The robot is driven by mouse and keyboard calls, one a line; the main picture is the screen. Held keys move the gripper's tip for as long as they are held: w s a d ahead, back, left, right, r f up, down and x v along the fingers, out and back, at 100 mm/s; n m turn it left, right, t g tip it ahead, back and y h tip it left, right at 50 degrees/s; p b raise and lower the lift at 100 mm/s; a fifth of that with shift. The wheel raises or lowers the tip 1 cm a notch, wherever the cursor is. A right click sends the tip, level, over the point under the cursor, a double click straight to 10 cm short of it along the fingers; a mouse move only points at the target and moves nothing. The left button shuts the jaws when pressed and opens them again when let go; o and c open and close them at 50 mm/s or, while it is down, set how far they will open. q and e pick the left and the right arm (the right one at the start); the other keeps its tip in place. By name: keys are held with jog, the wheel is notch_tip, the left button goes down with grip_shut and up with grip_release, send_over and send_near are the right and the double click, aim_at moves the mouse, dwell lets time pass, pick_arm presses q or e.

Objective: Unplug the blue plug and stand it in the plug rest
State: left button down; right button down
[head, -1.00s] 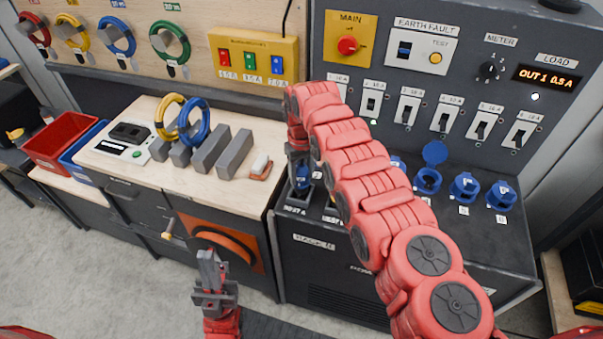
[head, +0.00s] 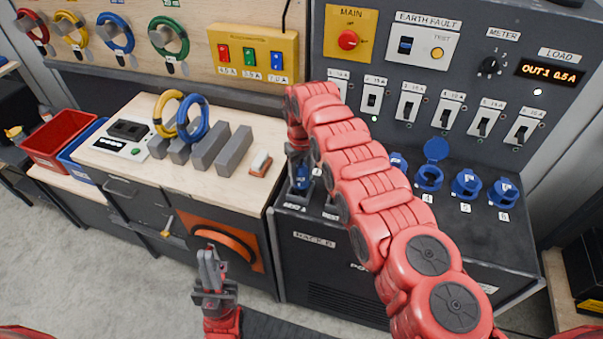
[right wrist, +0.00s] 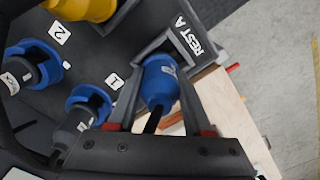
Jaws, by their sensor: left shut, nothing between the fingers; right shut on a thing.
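The blue plug (right wrist: 160,82) is between the fingers of my right gripper (right wrist: 165,118) in the right wrist view, with its dark cable end toward the camera. Its far end is at the grey square plug rest (right wrist: 182,42) labelled REST A; how deep it sits is hidden. In the head view, the blue plug (head: 301,178) shows below my right gripper (head: 298,152), at the left front of the dark bench, with the plug rest (head: 295,197) around its lower end. My left gripper (head: 210,268) is shut and empty, low in front of the cabinets.
Blue sockets stand beside the rest, including socket 1 (right wrist: 88,103) and socket 2 (right wrist: 35,65), each with a dark grey part in it. A yellow fitting (right wrist: 85,8) is beyond. My right arm hides much of the bench. The load display (head: 549,73) reads OUT 1 0.5 A.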

jog(key=shift+f, duration=0.15)
jog(key=shift+c, duration=1.2)
grip_release()
notch_tip(320, 180, up, 10)
jog(key=shift+a+f+b, duration=0.15)
jog(key=shift+f+b, duration=0.1)
jog(key=shift+b, duration=1)
notch_tip(320, 180, up, 8)
jog(key=p, duration=0.7)
